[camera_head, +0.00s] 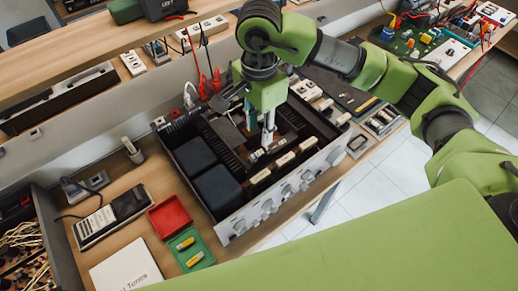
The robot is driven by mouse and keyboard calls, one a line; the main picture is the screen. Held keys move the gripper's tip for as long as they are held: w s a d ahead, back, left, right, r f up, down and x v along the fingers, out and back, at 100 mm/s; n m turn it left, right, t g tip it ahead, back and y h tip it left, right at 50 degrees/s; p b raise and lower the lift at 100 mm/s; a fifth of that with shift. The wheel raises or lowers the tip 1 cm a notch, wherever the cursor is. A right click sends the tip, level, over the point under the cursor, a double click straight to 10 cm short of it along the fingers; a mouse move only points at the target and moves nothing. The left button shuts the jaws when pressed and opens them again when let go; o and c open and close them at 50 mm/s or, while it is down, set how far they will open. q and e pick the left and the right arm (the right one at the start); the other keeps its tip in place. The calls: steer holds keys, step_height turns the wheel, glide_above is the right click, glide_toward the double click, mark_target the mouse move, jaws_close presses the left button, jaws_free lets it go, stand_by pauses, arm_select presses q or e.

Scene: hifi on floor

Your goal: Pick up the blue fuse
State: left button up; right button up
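I cannot make out a blue fuse for certain. My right gripper (260,129) points down into the open hi-fi chassis (237,227), above its crowded inside. Its two pale fingers look apart, with no clear object between them. The fingertips are close to small white parts in the chassis, and I cannot tell whether they touch. An open red and green case (205,264) lies left of the chassis. Two yellow fuse-like cylinders (186,243) lie in its green half. My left gripper is not in view.
A white booklet (125,272) and a black and white meter-like device (112,215) lie left of the case. Red leads (215,80) hang behind the chassis. A raised wooden shelf (90,42) runs along the back. A circuit board (415,35) lies at the upper right.

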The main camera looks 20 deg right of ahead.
mark_target(259, 152)
step_height(259, 152, down, 3)
steer(key=shift+r, duration=0.1)
step_height(259, 152, down, 5)
steer(key=p, duration=0.3)
steer(key=shift+s+r, duration=0.1)
steer(key=shift+r, duration=0.05)
steer(key=shift+f, duration=0.35)
jaws_close()
